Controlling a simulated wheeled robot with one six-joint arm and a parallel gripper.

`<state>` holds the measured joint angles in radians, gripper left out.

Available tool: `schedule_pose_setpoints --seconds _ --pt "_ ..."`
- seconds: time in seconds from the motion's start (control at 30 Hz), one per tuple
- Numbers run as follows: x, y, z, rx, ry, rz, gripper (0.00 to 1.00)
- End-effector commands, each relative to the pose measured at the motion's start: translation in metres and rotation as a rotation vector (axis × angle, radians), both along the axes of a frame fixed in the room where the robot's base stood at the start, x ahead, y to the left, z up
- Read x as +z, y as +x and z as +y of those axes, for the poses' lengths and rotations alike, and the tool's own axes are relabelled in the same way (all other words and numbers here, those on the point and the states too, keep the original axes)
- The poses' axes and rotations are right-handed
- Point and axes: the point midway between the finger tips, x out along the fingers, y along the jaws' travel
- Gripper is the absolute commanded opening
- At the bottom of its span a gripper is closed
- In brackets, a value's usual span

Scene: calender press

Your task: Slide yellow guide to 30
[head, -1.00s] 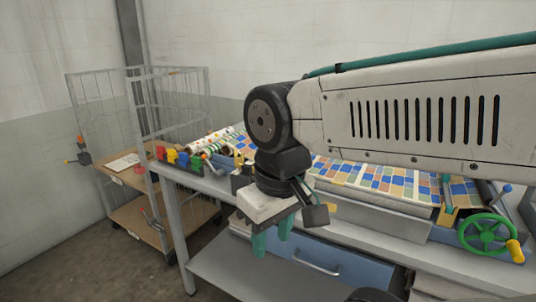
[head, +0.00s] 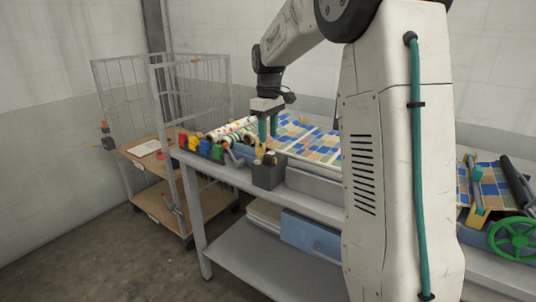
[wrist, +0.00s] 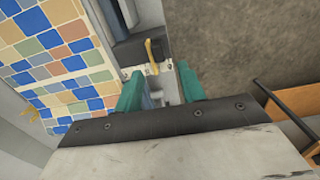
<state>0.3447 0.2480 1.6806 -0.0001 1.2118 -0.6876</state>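A small upright yellow piece (wrist: 152,52), which may be the yellow guide, stands just beyond my fingertips in the wrist view. It is beside a dark grey block and a pale strip (wrist: 165,72) whose marks are too small to read. In the head view, yellow parts (head: 270,158) show just below my gripper (head: 267,136), above a dark grey box. My gripper points down with its teal fingers apart. In the wrist view the gap of my gripper (wrist: 160,88) holds nothing visibly gripped. I cannot tell the guide's reading.
The patterned sheet (head: 310,140) lies right of my gripper. Red, yellow, blue and green blocks (head: 204,147) line the table's left end. A wire cart (head: 150,205) stands left. A green handwheel (head: 512,240) is at far right. My arm hides the table's middle.

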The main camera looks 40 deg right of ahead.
Motion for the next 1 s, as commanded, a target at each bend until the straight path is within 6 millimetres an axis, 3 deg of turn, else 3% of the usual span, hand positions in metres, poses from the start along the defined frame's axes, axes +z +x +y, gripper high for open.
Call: schedule_pose_setpoints --seconds 0.5,0.9,0.93,1.0 --pt "-0.069 0.004 -0.003 0.006 0.001 0.003 0.40" --pt "-0.080 0.004 -0.003 0.005 0.001 0.001 0.40" --pt "-0.080 0.004 -0.003 0.005 0.001 0.001 0.37" --pt "-0.080 0.004 -0.003 0.005 0.001 0.001 0.18"
